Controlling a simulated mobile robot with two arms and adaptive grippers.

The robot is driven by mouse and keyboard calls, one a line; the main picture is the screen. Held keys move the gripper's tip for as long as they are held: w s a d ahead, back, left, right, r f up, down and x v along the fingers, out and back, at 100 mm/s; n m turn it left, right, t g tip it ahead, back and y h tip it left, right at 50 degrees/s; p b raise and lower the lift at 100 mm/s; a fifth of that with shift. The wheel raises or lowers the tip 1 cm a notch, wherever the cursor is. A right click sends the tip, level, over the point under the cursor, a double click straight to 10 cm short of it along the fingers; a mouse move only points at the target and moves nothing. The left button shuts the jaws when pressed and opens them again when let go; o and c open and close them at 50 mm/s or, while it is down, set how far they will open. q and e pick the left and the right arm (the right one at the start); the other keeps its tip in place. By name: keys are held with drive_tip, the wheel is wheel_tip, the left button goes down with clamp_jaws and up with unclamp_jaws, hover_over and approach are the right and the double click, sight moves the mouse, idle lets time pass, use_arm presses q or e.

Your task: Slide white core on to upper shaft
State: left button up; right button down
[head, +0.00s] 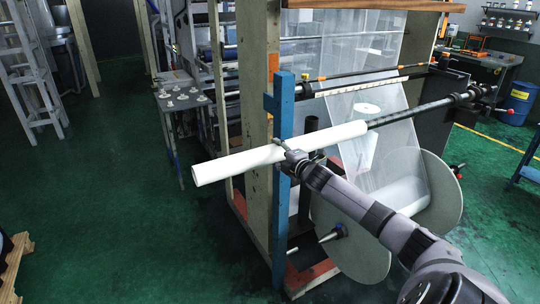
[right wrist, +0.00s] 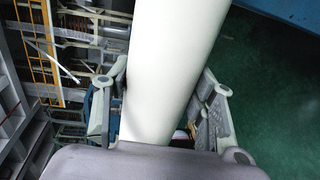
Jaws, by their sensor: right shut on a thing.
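The white core (head: 235,165) is a long white tube that runs from the lower left up to the right. Its right end surrounds the left part of the dark upper shaft (head: 415,110), which extends on to the right. The core's left end sticks out past the blue post. My right gripper (head: 291,158) is shut on the core near the blue post. In the right wrist view the core (right wrist: 172,70) passes between the two fingers (right wrist: 160,115). My left gripper is not in view.
A blue post (head: 283,130) stands close by my right gripper. A large round disc (head: 355,255) with film lies below the shaft. A wooden post (head: 257,90) stands behind the core. A small table (head: 178,98) is at the back. The green floor at left is open.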

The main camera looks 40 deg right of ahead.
sight(313, 145)
drive_tip(key=s+d, duration=0.1)
drive_tip(key=d, duration=0.7)
drive_tip(key=s+d+b, duration=0.1)
drive_tip(key=d, duration=0.3)
drive_tip(key=shift+s, duration=0.3)
drive_tip(key=shift+r, duration=0.1)
